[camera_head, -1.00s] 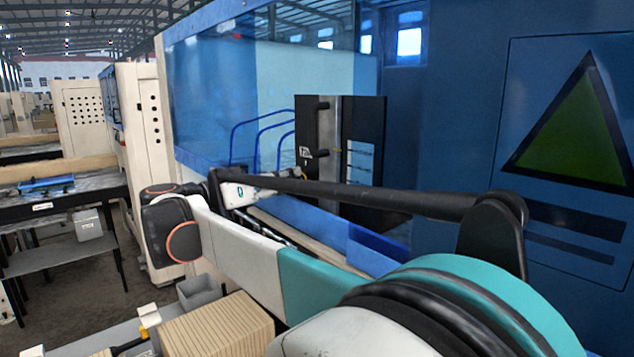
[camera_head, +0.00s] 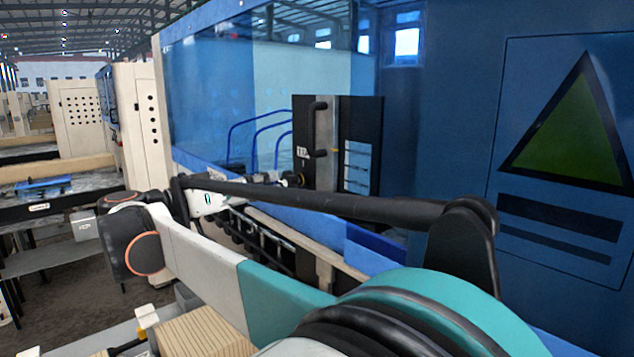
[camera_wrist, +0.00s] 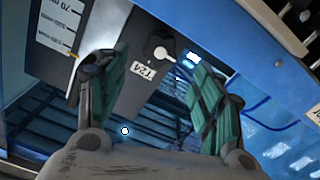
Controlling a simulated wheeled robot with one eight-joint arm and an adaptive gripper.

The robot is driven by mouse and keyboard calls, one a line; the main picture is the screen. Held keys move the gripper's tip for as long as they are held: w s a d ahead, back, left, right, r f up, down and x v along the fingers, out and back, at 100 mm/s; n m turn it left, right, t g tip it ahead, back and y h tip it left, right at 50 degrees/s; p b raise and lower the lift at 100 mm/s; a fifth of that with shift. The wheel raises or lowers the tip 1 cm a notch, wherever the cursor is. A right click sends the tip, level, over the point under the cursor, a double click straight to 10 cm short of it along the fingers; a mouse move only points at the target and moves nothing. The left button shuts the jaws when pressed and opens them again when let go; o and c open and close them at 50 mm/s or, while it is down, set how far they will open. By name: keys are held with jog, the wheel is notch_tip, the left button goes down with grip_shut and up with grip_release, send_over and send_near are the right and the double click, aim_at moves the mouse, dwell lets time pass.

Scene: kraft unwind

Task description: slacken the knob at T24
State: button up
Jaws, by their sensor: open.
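The T24 label (camera_wrist: 143,69) is a white tag on a dark panel in the wrist view. Beside it, a pale, rounded knob with a short lever-like arm (camera_wrist: 164,52) sits on the panel face. My gripper (camera_wrist: 155,76) is open, with teal-padded fingers on either side of the label and knob. Nothing is between the pads, and the knob appears beyond the fingertips; the exact gap cannot be told. My gripper (camera_head: 292,180) is small there, near the panel's lower left.
A white scale plate (camera_wrist: 63,25) lies left of the knob in the wrist view. A blue rail (camera_wrist: 222,35) crosses the upper right. In the head view, a blue machine wall (camera_head: 455,130) stands at right, and a wooden block (camera_head: 205,333) lies at the front.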

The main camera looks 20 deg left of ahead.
aim_at(285, 181)
jog(key=v, duration=0.6)
jog(key=shift+s+a+r, duration=0.1)
jog(key=shift+s, duration=0.05)
jog(key=shift+c, duration=0.2)
jog(key=w+d+m+p, duration=0.1)
jog(key=w+d+p, duration=0.1)
jog(key=w, duration=0.2)
jog(key=w+d+m+p, duration=0.1)
jog(key=w+d+p, duration=0.1)
jog(key=w+p, duration=0.1)
jog(key=w+d+m+p, duration=0.1)
jog(key=w+d+p, duration=0.1)
jog(key=w+p, duration=0.1)
jog(key=shift+w+d+f, duration=0.15)
jog(key=shift+w+f, duration=0.1)
jog(key=shift+w, duration=0.65)
jog(key=c, duration=1.1)
